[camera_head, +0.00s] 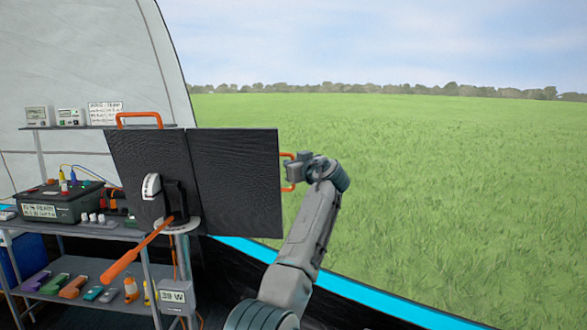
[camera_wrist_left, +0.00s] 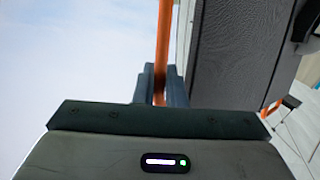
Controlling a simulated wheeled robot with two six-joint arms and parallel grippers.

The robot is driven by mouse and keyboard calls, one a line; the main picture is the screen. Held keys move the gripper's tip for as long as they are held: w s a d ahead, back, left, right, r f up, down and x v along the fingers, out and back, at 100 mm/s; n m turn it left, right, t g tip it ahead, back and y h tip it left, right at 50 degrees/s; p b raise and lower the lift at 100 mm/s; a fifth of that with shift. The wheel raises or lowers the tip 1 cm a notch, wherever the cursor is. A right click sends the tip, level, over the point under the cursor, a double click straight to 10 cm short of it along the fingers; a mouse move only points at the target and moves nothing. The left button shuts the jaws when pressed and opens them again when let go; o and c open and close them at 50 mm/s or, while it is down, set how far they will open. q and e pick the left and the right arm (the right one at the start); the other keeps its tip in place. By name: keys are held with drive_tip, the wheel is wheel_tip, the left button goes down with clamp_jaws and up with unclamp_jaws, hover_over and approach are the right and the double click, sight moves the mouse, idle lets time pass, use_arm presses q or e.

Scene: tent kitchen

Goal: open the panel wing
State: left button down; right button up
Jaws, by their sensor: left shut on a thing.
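A dark folding panel stands on the rack at centre left. Its right half, the panel wing (camera_head: 236,180), is swung out, nearly flat beside the left half (camera_head: 130,155), with a vertical seam between them. An orange handle (camera_head: 287,187) sits on the wing's right edge. My left gripper (camera_head: 294,171) is at this handle, to the right of the wing. In the left wrist view the fingers (camera_wrist_left: 162,88) are shut around the orange handle bar (camera_wrist_left: 164,40), with the dark wing (camera_wrist_left: 235,50) to its right. My right gripper is out of view.
A metal rack (camera_head: 75,233) at left carries a black battery box (camera_head: 57,208) and small coloured items. An orange lever (camera_head: 138,250) juts out below the panel. A 39 W display (camera_head: 172,296) hangs lower. Open grass (camera_head: 450,200) lies to the right.

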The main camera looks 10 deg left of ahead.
use_arm(q)
drive_tip(key=shift+w, duration=0.1)
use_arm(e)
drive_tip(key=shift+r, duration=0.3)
use_arm(q)
drive_tip(key=shift+r, duration=0.1)
drive_tip(key=c, duration=1.5)
unclamp_jaws()
